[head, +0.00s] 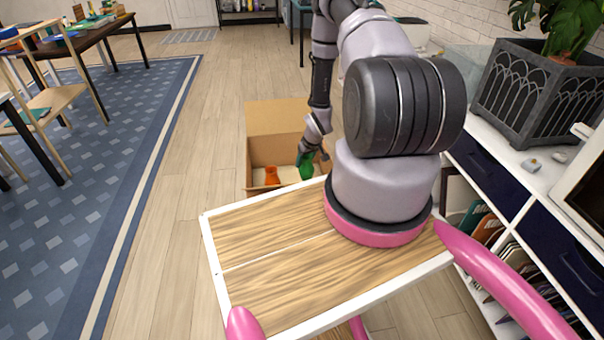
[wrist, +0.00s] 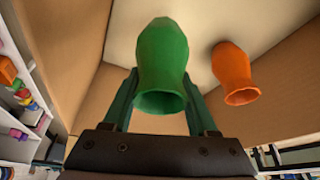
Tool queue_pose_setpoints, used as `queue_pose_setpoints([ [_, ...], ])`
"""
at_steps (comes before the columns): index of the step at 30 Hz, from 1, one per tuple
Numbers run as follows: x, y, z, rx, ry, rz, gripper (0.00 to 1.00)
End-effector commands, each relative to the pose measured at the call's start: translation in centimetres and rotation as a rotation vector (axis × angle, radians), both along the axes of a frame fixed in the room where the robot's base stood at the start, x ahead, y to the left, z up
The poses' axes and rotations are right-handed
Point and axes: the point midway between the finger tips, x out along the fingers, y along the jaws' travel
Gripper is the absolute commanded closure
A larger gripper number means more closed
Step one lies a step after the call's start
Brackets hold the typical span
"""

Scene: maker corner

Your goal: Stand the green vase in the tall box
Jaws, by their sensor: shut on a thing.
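The green vase (head: 306,170) is between the fingers of my gripper (head: 311,154), over or inside the open cardboard box (head: 268,115). In the wrist view the green vase (wrist: 162,60) shows its open mouth toward the camera, with the dark green fingers (wrist: 160,100) closed on its sides. The pale box floor (wrist: 205,20) lies behind the vase; I cannot tell whether the base touches it. An orange vase (head: 271,176) stands in the same box, left of the green one in the head view. It also shows in the wrist view (wrist: 234,70), apart from the green vase.
My wood-topped base is between the camera and the box. A white cabinet with dark drawers (head: 491,177) and a grey planter (head: 525,100) are at the right. A blue rug (head: 110,150), a chair and tables are at the left. Bare floor lies left of the box.

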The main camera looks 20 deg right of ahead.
Motion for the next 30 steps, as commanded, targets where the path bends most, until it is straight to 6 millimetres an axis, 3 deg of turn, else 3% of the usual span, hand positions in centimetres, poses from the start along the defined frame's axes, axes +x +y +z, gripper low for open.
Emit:
queue_pose_setpoints([
  [12,0.0,0.0,-4.6,0.0,0.001,0.0,1.0],
  [22,0.0,0.0,-4.9,-0.001,0.0,0.0,1.0],
  [23,0.0,0.0,-4.8,-0.001,0.0,0.0,0.3],
  [24,0.0,0.0,-4.8,-0.001,0.0,0.0,0.15],
  [30,0.0,0.0,-4.8,-0.001,0.0,0.0,0.12],
])
